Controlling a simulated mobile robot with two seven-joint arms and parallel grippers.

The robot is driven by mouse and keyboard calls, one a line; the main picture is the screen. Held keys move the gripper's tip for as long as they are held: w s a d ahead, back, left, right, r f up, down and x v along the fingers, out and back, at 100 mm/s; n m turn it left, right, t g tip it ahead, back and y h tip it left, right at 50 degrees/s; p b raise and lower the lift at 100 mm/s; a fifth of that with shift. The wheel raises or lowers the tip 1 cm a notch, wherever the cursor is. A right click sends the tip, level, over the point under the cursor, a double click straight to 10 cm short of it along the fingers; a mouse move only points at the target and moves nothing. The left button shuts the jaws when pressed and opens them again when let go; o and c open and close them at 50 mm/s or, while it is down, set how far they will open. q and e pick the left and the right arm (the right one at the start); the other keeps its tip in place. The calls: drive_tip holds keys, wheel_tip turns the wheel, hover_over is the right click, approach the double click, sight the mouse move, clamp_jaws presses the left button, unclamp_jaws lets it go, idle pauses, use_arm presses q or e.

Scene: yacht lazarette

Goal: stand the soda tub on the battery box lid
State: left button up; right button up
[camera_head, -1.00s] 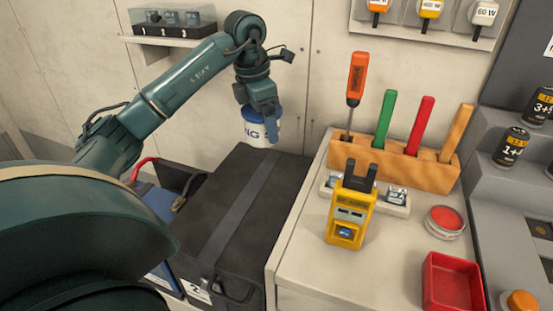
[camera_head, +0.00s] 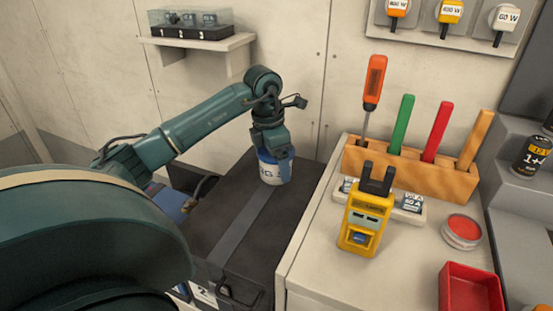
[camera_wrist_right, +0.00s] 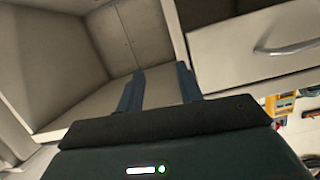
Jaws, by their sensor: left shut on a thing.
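The soda tub (camera_head: 274,172), white and blue with partly hidden lettering, is upright in my left gripper (camera_head: 273,150). The gripper is shut on it from above and covers its top. The black battery box lid (camera_head: 225,205), with a grey strap (camera_head: 240,228) across it, lies below.
Right of the box is a pale counter (camera_head: 310,262) with a yellow meter (camera_head: 360,225), a wooden tool rack (camera_head: 400,168), a red tray (camera_head: 470,290) and a round red tin (camera_head: 461,230). A wall shelf (camera_head: 205,48) with a clear case is behind the arm. The lid's near part is clear.

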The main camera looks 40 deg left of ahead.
use_arm(q)
drive_tip(key=shift+f, duration=0.15)
drive_tip(key=o, duration=1.1)
drive_tip(key=shift+o, duration=0.2)
drive_tip(key=r, duration=0.4)
drive_tip(key=s+r+p, duration=0.1)
drive_tip(key=r, duration=0.7)
drive_tip(key=shift+s+a+r+p, duration=0.1)
drive_tip(key=shift+s+a+p, duration=0.2)
drive_tip(key=shift+a+p, duration=0.1)
